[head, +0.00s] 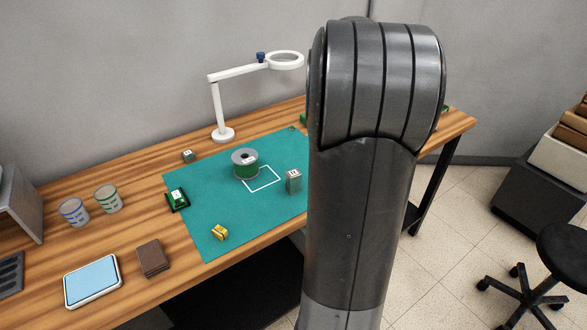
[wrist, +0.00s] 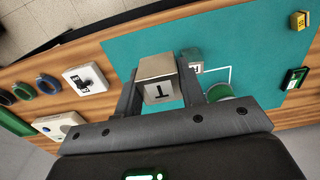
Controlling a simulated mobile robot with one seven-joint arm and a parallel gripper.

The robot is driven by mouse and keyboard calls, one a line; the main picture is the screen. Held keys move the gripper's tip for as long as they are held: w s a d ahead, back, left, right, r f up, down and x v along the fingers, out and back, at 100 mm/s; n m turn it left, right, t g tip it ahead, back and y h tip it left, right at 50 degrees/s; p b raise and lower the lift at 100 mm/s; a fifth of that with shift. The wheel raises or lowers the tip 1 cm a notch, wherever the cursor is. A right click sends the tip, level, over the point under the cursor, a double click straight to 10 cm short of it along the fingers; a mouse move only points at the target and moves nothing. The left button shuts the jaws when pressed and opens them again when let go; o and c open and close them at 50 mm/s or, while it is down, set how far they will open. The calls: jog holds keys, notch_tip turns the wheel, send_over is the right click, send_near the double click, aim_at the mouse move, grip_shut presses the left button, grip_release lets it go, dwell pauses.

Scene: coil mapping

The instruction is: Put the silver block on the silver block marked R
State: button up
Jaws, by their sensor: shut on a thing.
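My gripper (wrist: 159,75) is shut on a silver block (wrist: 157,66), with one finger on each side. The label on its near face shows a mark like an upside-down T. In the head view my arm hides the gripper and this block. Another silver block (head: 293,182) stands upright on the green mat, right of the white outline; its mark is too small to read. It shows in the wrist view (wrist: 193,58) just beyond the held block, partly covered. A smaller silver block (head: 188,155) sits on the wood behind the mat, its mark unclear.
On the mat (head: 215,185) are a green wire spool (head: 245,165) near the white outline and a yellow block (head: 220,232). A green block (head: 177,197) sits on a black base at its left edge. A lamp (head: 222,133) stands behind. Cups (head: 108,199) are at left.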

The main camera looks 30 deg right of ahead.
send_over(293, 173)
notch_tip(293, 173, down, 6)
jog(key=shift+d+f, duration=0.1)
jog(key=shift+f, duration=1.95)
jog(key=shift+f, duration=0.1)
jog(key=o, duration=1.1)
